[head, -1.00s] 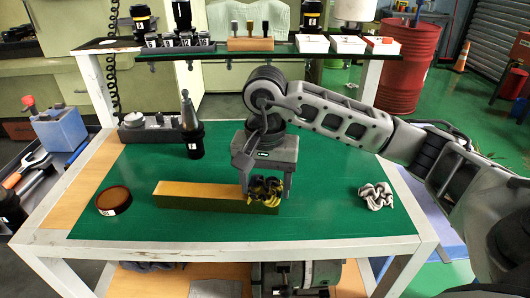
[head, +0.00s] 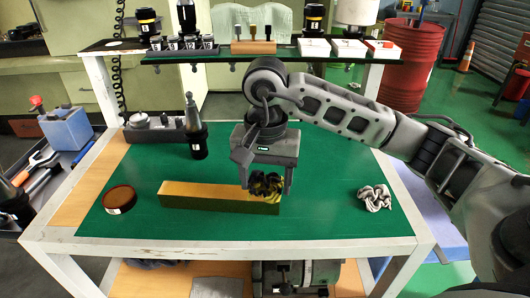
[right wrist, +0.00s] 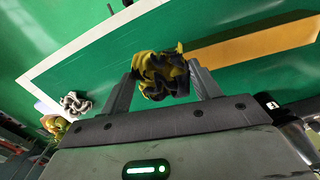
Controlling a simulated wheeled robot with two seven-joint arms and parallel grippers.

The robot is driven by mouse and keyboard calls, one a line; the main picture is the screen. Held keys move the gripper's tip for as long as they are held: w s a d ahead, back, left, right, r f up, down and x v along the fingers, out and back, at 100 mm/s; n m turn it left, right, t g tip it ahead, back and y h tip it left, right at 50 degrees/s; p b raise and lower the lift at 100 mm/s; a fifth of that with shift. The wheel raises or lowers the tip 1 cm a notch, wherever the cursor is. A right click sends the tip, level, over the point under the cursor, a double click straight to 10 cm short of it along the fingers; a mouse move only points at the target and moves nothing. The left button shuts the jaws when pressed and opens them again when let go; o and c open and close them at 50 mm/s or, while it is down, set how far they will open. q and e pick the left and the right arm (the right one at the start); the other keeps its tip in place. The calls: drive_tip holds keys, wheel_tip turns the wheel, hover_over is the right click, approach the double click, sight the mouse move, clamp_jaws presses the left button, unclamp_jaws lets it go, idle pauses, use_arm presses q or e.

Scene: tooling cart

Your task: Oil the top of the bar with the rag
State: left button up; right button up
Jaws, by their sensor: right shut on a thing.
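The bar (head: 215,197) is a long brass-yellow block lying on the green cart top, and it also shows in the right wrist view (right wrist: 260,40). My right gripper (head: 266,184) is over the bar's right end, pointing down. It is shut on a crumpled black-and-yellow rag (head: 264,186). In the right wrist view the rag (right wrist: 160,75) sits between the two fingers (right wrist: 162,88). The rag overlaps the bar's right end in the head view; I cannot tell whether it touches the top. My left gripper is not in view.
A round brown dish (head: 119,199) stands left of the bar. A grey-white crumpled cloth (head: 375,198) lies at the right. A black tool holder (head: 195,130) stands behind the bar. The raised shelf (head: 215,55) carries holders and boxes. The mat in front is clear.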

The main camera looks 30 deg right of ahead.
drive_tip(key=shift+r+p, duration=1.2)
drive_tip(key=shift+r, duration=1.4)
